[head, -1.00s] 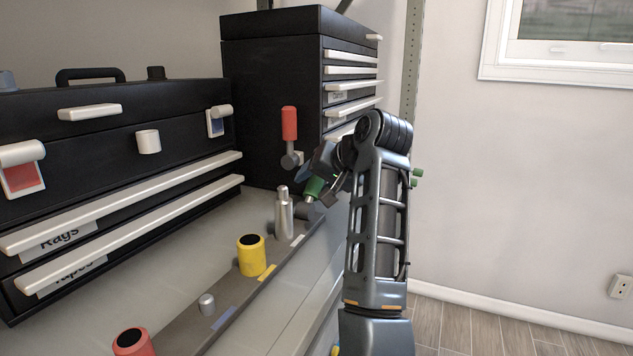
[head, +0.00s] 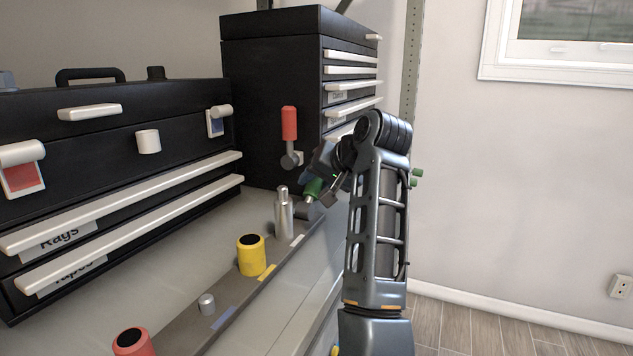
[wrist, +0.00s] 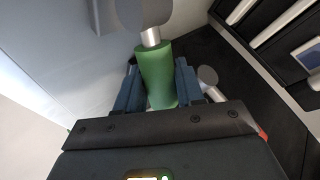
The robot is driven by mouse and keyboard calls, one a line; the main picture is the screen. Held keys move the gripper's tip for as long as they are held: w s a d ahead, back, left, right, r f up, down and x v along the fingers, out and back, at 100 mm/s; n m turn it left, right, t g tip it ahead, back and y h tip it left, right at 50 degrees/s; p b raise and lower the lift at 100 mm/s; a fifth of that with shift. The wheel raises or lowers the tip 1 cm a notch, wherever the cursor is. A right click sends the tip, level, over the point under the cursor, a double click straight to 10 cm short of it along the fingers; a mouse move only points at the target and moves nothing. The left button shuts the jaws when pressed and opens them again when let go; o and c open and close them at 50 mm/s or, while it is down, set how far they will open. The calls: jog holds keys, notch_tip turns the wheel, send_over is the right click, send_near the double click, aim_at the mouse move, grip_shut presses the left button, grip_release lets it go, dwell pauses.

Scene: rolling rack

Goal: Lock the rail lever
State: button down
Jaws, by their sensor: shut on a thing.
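A lever with a green handle (head: 313,188) stands by the far end of the dark rail (head: 190,331). I take it for the rail lever. In the wrist view its green handle (wrist: 156,75) lies between my blue fingers, and its metal shaft runs to a grey rounded part (wrist: 143,12). My gripper (wrist: 158,88) is shut on this handle. In the head view my gripper (head: 320,176) is partly hidden behind my arm. A second lever with a red handle (head: 289,123) points up on the side of the black drawer chest (head: 262,75).
On the rail are a silver cylinder with a narrow top (head: 284,218), a yellow black-topped cylinder (head: 251,256), a small silver knob (head: 206,304) and a red cylinder (head: 132,343). A black toolbox (head: 110,155) fills the left. The floor at right is clear.

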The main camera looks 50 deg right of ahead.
aim_at(309, 200)
jog(key=shift+s+a+r+n+t+h, duration=0.25)
jog(key=shift+a+r+n+t+h, duration=0.35)
jog(key=shift+h, duration=0.4)
jog(key=shift+s+a+r+n+t+h+b, duration=0.25)
jog(key=shift+a+n+t+h+b, duration=0.15)
jog(key=shift+a+n+t+h, duration=0.15)
jog(key=shift+s+a+r+n+t+h+b, duration=0.1)
jog(key=shift+a+r+n+t+h+b, duration=0.1)
jog(key=shift+a+n+t+h+b, duration=0.3)
jog(key=c, duration=0.8)
grip_release()
jog(key=shift+s+a, duration=0.1)
jog(key=shift+s, duration=0.05)
jog(key=v, duration=0.7)
jog(key=shift+s+a, duration=0.15)
jog(key=shift+s, duration=0.05)
jog(key=shift+c, duration=0.2)
